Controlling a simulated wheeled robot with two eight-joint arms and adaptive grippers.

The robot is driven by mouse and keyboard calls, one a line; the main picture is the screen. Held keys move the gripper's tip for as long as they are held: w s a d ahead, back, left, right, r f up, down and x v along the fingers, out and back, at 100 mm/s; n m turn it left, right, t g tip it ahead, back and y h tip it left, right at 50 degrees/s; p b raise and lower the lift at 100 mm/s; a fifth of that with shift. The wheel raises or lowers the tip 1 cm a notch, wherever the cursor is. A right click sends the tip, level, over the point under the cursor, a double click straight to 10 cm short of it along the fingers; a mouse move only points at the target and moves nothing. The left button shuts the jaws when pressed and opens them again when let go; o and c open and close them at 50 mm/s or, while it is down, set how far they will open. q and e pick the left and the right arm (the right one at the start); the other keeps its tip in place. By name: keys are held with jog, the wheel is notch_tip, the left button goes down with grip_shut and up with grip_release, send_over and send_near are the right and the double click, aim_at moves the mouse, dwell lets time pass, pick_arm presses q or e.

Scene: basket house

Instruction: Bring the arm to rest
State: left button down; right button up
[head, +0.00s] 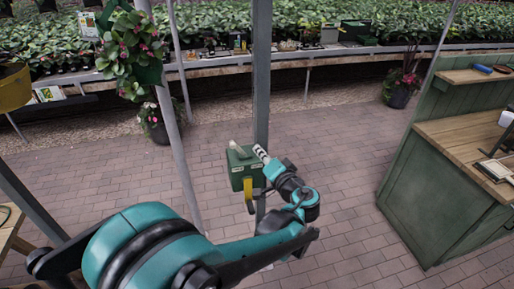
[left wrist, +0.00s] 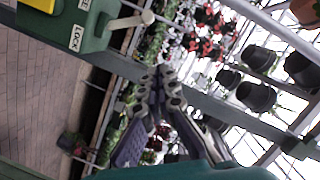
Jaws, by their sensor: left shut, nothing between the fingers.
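My left arm reaches in from the lower left of the head view. Its gripper (head: 262,154) is shut and empty, just right of a green box (head: 240,172) on a grey metal post. The box has a pale lever (head: 238,149) on top and a yellow part (head: 248,193) at its front. In the left wrist view the fingers (left wrist: 163,74) meet at their tips with nothing between them. That view also shows the green box (left wrist: 92,28) with a LOCK label at upper left, apart from the fingers. My right gripper is not in view.
Grey posts (head: 262,75) stand close to my left arm. A green wooden counter (head: 435,190) is at the right, and part of a wooden table (head: 8,232) at the left edge. A hanging plant (head: 133,50) is at upper left. Brick floor between is clear.

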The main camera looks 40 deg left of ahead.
pick_arm(q)
jog(key=shift+a, duration=0.1)
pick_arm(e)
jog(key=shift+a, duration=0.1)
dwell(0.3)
pick_arm(q)
jog(key=s+d+f+g+h+b, duration=0.1)
jog(key=s+d+f+h+b, duration=0.1)
jog(key=s+d+f+h, duration=0.3)
jog(key=s+d+f+h+b, duration=0.1)
jog(key=s+f+h+b, duration=0.1)
jog(key=s+f, duration=0.35)
pick_arm(e)
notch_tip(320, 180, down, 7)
jog(key=b, duration=0.3)
pick_arm(q)
jog(key=s+d+f+h, duration=0.2)
jog(key=d+f+h, duration=0.1)
jog(key=d, duration=0.3)
jog(key=s+d+f+m+h, duration=0.1)
jog(key=s+d+f+h, duration=0.2)
jog(key=d, duration=0.4)
jog(key=shift+f+h, duration=0.65)
jog(key=shift+h, duration=0.05)
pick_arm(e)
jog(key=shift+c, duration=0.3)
pick_arm(q)
jog(key=shift+s, duration=0.1)
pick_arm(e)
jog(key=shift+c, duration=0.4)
